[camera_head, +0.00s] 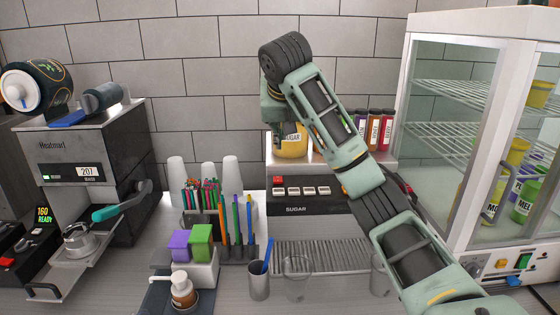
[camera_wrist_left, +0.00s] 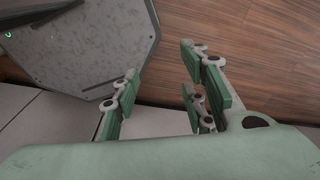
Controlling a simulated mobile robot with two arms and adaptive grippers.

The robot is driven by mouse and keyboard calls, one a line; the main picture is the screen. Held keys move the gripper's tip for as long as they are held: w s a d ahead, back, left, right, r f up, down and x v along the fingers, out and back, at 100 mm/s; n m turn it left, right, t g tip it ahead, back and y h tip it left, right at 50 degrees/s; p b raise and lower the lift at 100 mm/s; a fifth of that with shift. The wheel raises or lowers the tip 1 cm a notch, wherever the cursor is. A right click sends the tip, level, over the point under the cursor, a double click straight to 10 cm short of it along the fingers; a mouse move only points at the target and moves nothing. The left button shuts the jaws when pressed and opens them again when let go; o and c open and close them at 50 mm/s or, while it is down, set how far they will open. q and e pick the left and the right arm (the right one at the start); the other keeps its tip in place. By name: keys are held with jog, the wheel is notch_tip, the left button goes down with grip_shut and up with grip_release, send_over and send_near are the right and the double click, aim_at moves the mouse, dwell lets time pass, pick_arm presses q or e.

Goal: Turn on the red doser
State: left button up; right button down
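The doser (camera_head: 331,208) is a dark-fronted machine labelled SUGAR in the middle of the head view. A red switch (camera_head: 278,181) sits at the left end of its panel, beside a row of pale buttons (camera_head: 308,191). My right arm reaches up across the doser from the lower right. Its gripper (camera_head: 275,115) hangs above the red switch in the picture, in front of a yellow jar; its fingertips are unclear. My left gripper (camera_wrist_left: 163,95) is open and empty in the left wrist view, its fingers well apart. It is not in the head view.
A yellow sugar jar (camera_head: 291,142) and several bottles (camera_head: 374,130) stand on the doser. Cups (camera_head: 176,171), a straw and pen holder, a metal cup (camera_head: 259,281) and a clear glass (camera_head: 297,279) crowd the counter. A glass-doored cabinet (camera_head: 455,150) stands right; a sealer (camera_head: 85,170) left.

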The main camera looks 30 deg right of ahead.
jog(key=p, duration=0.4)
send_over(280, 180)
notch_tip(280, 180, down, 11)
jog(key=shift+w+d+f, duration=0.1)
jog(key=shift+w+d, duration=0.05)
jog(key=shift+f, duration=0.55)
pick_arm(q)
jog(key=r, duration=0.2)
jog(key=w+r, duration=0.1)
jog(key=r, duration=0.1)
jog(key=shift+d+r, duration=0.1)
jog(key=shift+d, duration=0.2)
